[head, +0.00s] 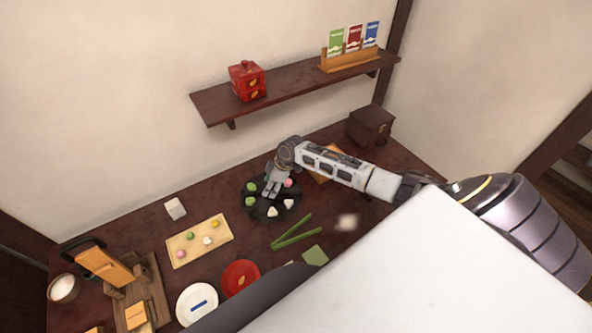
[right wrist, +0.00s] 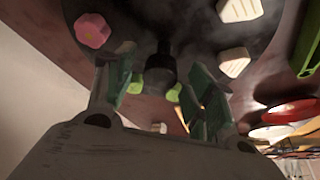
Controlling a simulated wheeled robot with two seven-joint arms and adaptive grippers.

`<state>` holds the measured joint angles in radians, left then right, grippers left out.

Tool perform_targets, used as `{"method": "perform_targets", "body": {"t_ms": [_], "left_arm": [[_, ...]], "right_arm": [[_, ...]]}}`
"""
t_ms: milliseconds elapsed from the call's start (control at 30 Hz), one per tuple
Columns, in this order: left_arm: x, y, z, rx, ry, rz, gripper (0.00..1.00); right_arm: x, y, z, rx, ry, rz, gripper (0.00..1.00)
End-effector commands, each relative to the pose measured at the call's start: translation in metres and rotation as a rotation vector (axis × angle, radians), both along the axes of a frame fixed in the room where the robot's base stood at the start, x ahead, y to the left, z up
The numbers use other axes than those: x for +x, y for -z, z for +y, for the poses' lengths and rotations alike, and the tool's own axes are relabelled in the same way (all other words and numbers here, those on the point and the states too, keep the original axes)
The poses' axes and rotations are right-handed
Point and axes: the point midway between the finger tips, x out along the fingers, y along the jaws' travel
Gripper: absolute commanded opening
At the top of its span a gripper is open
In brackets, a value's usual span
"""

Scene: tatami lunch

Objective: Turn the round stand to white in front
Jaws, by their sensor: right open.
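The round stand (head: 262,212) is a dark disc on the table. In the head view it bears green sweets (head: 250,201) on its left, a pink sweet (head: 288,183) at its upper right, and white sweets (head: 289,204) at its lower and lower-right edge. My right gripper (head: 271,191) is over the stand's middle, pointing down. In the right wrist view the open fingers (right wrist: 160,85) stand on either side of the stand's dark centre knob (right wrist: 160,68); I cannot tell whether they touch it. There the pink sweet (right wrist: 92,31) is left and white sweets (right wrist: 234,62) are right.
A tray of small sweets (head: 177,255), a white block (head: 175,208), a red dish (head: 240,280) and a white plate (head: 185,311) lie to the left and front. Green sticks (head: 291,239) lie close to the stand's lower right. A shelf (head: 290,88) hangs behind.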

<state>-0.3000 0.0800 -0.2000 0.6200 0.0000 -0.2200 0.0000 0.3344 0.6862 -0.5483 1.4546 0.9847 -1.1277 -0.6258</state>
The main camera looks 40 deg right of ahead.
Motion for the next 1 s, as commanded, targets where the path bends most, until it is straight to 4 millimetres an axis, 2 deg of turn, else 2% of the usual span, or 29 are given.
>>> {"method": "perform_targets", "body": {"t_ms": [400,1000], "left_arm": [[0.000,-0.009,0.000,0.000,0.000,0.000,0.40],[0.000,-0.004,0.000,0.000,0.000,0.000,0.40]], "right_arm": [[-0.001,-0.001,0.001,0.000,0.169,-0.001,0.54],[-0.020,-0.064,-0.018,-0.002,0.169,-0.002,0.54]]}}
